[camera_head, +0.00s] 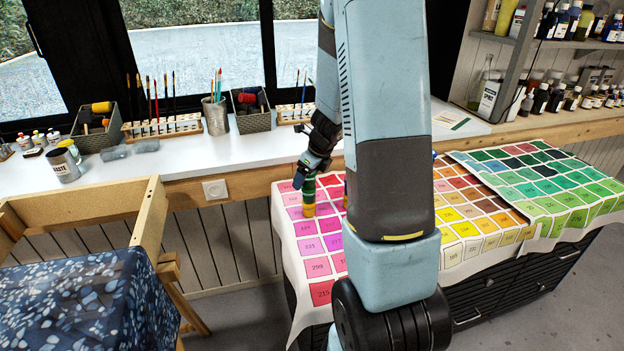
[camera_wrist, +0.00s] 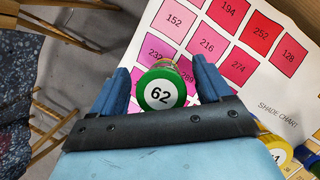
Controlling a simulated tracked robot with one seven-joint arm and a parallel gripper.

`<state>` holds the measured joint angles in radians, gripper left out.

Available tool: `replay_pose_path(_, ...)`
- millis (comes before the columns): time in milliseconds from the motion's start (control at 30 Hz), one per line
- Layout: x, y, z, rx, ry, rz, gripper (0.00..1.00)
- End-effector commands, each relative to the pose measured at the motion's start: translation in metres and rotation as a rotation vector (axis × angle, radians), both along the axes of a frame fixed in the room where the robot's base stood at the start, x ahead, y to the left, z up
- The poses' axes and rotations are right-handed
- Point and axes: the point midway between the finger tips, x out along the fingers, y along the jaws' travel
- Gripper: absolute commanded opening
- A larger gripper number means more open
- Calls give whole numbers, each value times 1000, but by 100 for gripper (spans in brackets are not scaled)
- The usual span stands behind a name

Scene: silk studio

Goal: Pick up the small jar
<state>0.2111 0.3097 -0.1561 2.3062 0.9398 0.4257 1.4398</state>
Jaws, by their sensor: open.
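A small jar with a green lid marked 62 (camera_wrist: 160,95) stands on the shade chart in the wrist view, close in front of the camera. My gripper (camera_wrist: 161,74) is open, with one blue finger on each side of the jar. Small gaps seem to show between the lid and the fingers, and I cannot tell whether either finger touches. In the head view, my gripper (camera_head: 312,168) points down just above a small green-topped jar (camera_head: 308,200) at the back left of the chart table. My arm hides part of this area.
A yellow-lidded jar (camera_wrist: 275,150) shows at the lower right in the wrist view. The shade chart (camera_head: 319,266) covers the low cabinet. A white counter (camera_head: 230,158) with brush racks runs behind. A wooden frame with blue speckled cloth (camera_head: 75,305) stands at the left.

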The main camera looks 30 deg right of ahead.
Motion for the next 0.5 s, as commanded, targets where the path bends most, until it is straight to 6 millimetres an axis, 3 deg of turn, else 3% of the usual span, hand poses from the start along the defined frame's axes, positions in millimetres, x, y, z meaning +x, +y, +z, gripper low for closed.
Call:
replay_pose_path(300, 2, 0, -4, 0, 0, -1, 78)
replay_pose_path(500, 2, 0, -4, 0, 0, -1, 60)
